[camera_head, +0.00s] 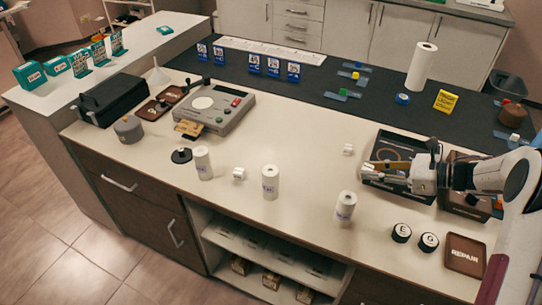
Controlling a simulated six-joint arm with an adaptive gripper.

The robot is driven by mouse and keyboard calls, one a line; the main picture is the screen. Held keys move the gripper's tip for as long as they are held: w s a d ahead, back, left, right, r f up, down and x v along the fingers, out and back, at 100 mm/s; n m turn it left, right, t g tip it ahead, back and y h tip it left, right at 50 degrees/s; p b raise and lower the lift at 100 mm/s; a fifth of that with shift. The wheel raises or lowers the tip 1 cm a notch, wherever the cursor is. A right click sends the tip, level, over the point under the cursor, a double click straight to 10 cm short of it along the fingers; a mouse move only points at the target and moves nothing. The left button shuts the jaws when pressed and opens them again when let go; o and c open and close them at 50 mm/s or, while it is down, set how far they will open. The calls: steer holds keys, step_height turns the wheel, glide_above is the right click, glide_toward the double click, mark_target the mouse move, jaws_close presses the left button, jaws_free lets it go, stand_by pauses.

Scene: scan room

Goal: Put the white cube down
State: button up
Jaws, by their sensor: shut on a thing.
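My gripper (371,171) is at the right, pointing left, over the near-left part of a black tray. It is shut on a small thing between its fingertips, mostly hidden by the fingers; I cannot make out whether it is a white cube. One small white cube (348,149) shows just left of the tray, apart from the fingertips. Another white block (238,174) stands on the pale counter between two white rolls.
The black tray (372,187) lies under my gripper. White rolls (270,183) (345,207) (202,163) stand along the front. Two black discs (401,232) and a brown REPAIR tray (465,254) are at front right. The counter's middle (300,150) is clear.

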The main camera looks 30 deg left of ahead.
steer(key=w+a+m+t, duration=0.1)
steer(key=w+a, duration=0.1)
steer(key=a, duration=0.7)
steer(key=w+a+m+t, duration=0.1)
steer(key=w+a, duration=0.2)
steer(key=a, duration=0.5)
steer(key=m+t+h, duration=0.1)
steer(key=m+t, duration=0.1)
glide_above(264, 158)
steer(key=shift+r, duration=0.15)
steer(key=shift+f, duration=3.1)
steer(key=shift+f, duration=1.9)
steer(key=shift+f, duration=0.1)
steer(key=o, duration=0.9)
